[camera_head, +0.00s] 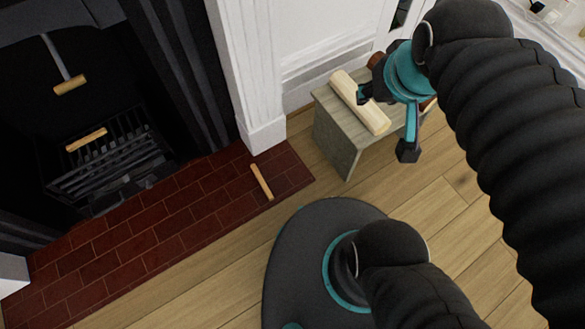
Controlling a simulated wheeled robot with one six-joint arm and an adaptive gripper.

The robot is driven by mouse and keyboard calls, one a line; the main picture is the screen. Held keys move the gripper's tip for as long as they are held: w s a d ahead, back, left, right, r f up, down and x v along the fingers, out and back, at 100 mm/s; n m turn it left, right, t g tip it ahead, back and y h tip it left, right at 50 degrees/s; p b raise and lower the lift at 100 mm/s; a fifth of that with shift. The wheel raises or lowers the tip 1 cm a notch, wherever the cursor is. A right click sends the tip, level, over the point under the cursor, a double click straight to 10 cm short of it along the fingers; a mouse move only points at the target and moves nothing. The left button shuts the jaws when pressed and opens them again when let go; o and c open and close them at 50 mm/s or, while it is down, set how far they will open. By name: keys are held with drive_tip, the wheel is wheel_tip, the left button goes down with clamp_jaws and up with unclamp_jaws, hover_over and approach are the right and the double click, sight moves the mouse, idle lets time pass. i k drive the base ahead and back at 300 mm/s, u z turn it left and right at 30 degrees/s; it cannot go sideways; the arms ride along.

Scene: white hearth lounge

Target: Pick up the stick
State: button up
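A thin light-brown stick (262,182) lies on the dark red brick hearth, near its right end. A similar short wooden piece (86,139) rests on the fireplace grate. A thicker, pale wooden piece (347,87) lies slanted on top of a small wooden stand (341,140). My gripper (385,122) is over the stand, with its two dark fingertips spread apart, one near the pale piece's upper side and one beyond the stand's front edge. It looks open and empty. Whether it touches the pale piece I cannot tell. Part of the stand's top is hidden behind my gripper.
The black fireplace opening holds a metal grate (130,160) and a hanging rod with a wooden handle (70,86). A white pillar (247,70) stands between the fireplace and the stand. A brown object (376,60) partly shows behind my gripper.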

sight(257, 173)
drive_tip(key=z, duration=2.7)
drive_tip(key=k, duration=2.4)
drive_tip(key=u, duration=1.85)
